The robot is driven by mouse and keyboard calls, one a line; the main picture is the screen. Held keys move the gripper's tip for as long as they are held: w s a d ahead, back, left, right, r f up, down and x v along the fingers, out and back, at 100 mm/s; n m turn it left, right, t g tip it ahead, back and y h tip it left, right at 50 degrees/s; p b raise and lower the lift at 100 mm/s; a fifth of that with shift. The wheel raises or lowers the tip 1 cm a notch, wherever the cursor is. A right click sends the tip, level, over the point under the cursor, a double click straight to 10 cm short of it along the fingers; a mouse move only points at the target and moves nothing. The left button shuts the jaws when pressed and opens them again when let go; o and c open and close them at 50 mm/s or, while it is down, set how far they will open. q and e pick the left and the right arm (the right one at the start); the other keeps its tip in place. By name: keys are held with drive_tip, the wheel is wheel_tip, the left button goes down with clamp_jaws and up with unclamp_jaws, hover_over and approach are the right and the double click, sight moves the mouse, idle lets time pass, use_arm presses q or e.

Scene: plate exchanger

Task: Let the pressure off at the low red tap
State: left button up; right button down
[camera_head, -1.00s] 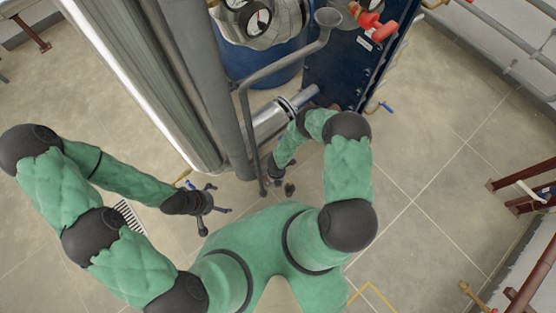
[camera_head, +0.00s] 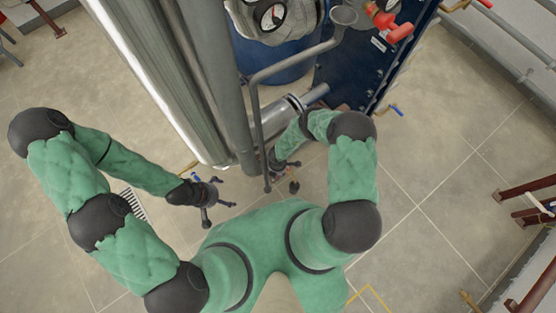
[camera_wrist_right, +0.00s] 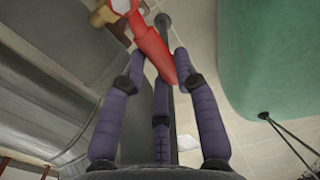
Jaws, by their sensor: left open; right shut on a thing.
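The low red tap (camera_wrist_right: 152,45) shows in the right wrist view as a red tapered lever on a brass valve body (camera_wrist_right: 108,14). My right gripper (camera_wrist_right: 160,68) is shut on this lever, with its fingers on both sides of it. In the head view my right gripper (camera_head: 286,178) is low by the foot of the grey pipe, and the low tap cannot be made out there. My left gripper (camera_head: 214,194) is open and empty, above the floor to the left of the right one.
A thin grey drain pipe with a funnel (camera_head: 343,17) runs down beside my right gripper. A large silver column (camera_head: 160,75) stands left.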

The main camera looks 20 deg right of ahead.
drive_tip(key=c, duration=0.9)
unclamp_jaws()
